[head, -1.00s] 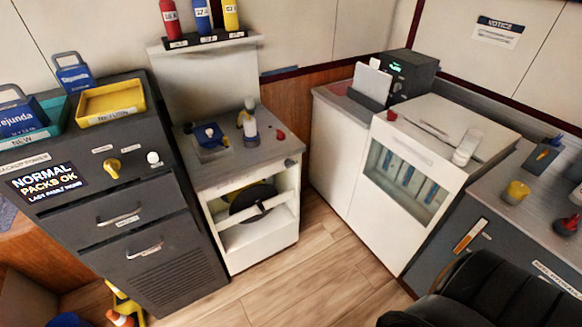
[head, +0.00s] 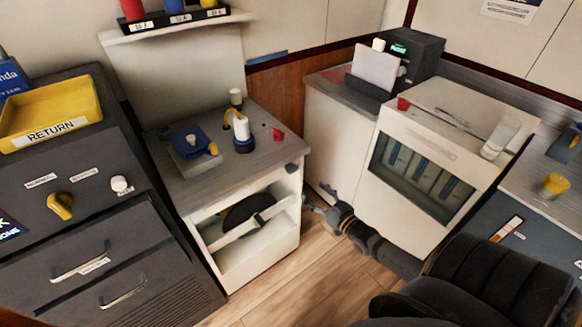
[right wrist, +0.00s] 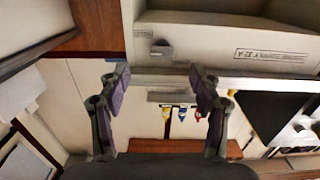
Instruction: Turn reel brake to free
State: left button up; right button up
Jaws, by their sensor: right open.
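The reel stand (head: 215,280) is a white open-front cabinet with a grey top. A dark reel (head: 248,212) sits inside it behind a white diagonal bar (head: 238,230). A small dark knob (head: 291,168) is at its upper right front corner; I cannot tell whether it is the reel brake. My right gripper (head: 312,202) is low, just right of the stand. In the right wrist view my right gripper (right wrist: 160,82) is open and empty. A small grey block (right wrist: 162,50) on a pale surface lies just beyond the fingertips there, apart from them. My left gripper is out of view.
A dark cabinet with a yellow knob (head: 60,205) and yellow tray (head: 50,118) stands left. A white windowed cabinet (head: 400,225) stands close right of my right arm. A blue device (head: 190,138) and red button (head: 278,134) are on the stand's top. Wooden floor (head: 290,300) is clear in front.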

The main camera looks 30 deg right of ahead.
aim_at(294, 172)
jog(key=w+b, duration=0.1)
jog(key=w, duration=0.2)
jog(key=w+b, duration=0.2)
jog(key=w, duration=0.1)
jog(key=w+a+r+b, duration=0.1)
jog(key=w, duration=0.2)
jog(key=shift+b, duration=0.3)
jog(key=shift+w+a+r, duration=0.1)
jog(key=shift+w+r, duration=0.05)
jog(key=shift+w, duration=0.6)
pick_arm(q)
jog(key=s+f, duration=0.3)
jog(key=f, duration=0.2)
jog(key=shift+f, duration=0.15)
pick_arm(e)
jog(key=c, duration=1.1)
